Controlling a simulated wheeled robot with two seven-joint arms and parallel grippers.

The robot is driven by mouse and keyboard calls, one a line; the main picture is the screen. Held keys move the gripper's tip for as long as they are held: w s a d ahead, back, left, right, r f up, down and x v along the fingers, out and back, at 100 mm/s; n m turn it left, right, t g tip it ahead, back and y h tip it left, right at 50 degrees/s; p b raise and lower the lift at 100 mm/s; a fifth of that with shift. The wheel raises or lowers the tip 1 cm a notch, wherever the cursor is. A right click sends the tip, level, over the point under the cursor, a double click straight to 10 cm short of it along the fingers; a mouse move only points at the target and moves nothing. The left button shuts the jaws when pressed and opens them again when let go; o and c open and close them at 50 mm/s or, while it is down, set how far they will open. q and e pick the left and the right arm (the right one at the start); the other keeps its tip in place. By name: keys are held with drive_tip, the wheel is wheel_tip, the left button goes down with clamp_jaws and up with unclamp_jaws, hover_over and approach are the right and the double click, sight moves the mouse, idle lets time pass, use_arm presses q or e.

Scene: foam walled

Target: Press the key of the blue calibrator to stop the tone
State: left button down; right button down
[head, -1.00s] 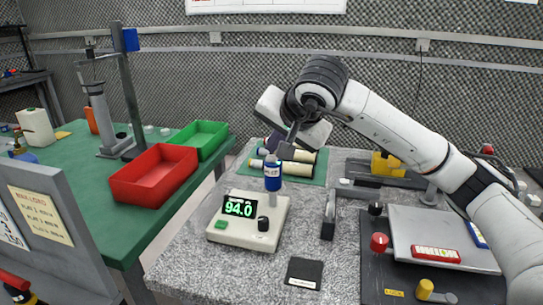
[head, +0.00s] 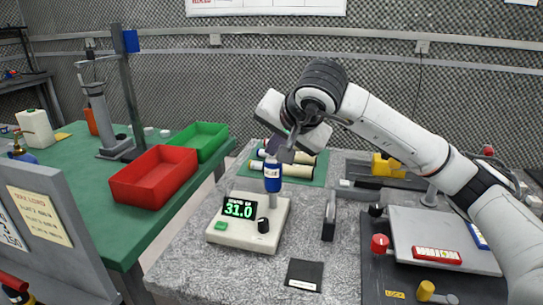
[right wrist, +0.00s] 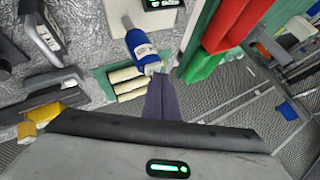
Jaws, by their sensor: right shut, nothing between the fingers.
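The blue calibrator (head: 272,178) is a small blue cylinder with a white label. It stands upright on the post of a cream sound meter (head: 243,234), whose dark screen (head: 239,210) reads 31.0 in green. My right gripper (head: 283,154) is shut and empty, with its tips just above the calibrator's top. In the right wrist view the calibrator (right wrist: 141,45) lies just beyond the dark shut fingers (right wrist: 160,92); its key is not clearly visible, and I cannot tell whether the tips touch it. My left gripper is not in view.
Cream rolls (head: 300,165) on a green mat lie behind the calibrator. A dark upright block (head: 328,219) stands to its right and a black square pad (head: 304,274) lies in front. Red (head: 153,178) and green (head: 200,142) bins sit on the left table.

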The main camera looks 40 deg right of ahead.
sight(274, 165)
drive_tip(key=shift+r, duration=0.35)
wheel_tip(274, 165, up, 6)
drive_tip(key=p, duration=0.5)
